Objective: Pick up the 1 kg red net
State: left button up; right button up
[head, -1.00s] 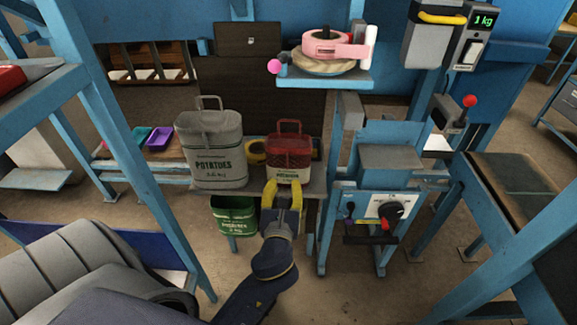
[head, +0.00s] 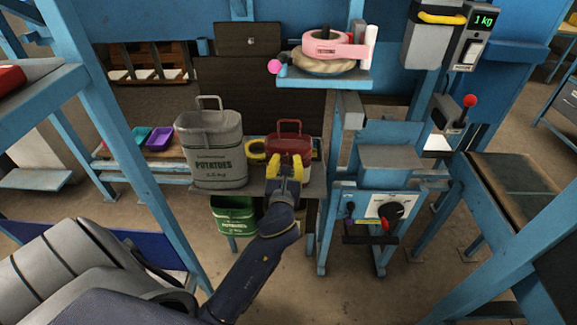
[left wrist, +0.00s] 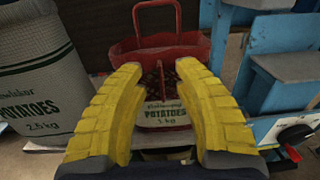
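The red net (head: 291,144) stands upright on the shelf in the head view, a red bag with a loop handle and a pale label. In the left wrist view the red net (left wrist: 158,58) shows its handle and a label reading potatoes, 1 kg. My left gripper (head: 284,160) is in front of it in the head view and covers its lower part. In the left wrist view the yellow fingers of my left gripper (left wrist: 158,88) are spread apart, one on each side of the label. I cannot tell whether they touch the net. My right gripper is not in view.
A grey potato sack (head: 212,150) marked 2.5 kg stands close on the left. A green sack (head: 234,216) hangs lower, below the shelf. A blue stand with a dial (head: 390,210) is close on the right. A yellow tape roll (head: 256,150) lies behind.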

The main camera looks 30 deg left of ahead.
aim_at(288, 158)
pick_arm(q)
jog(key=shift+x, duration=1.2)
grip_shut()
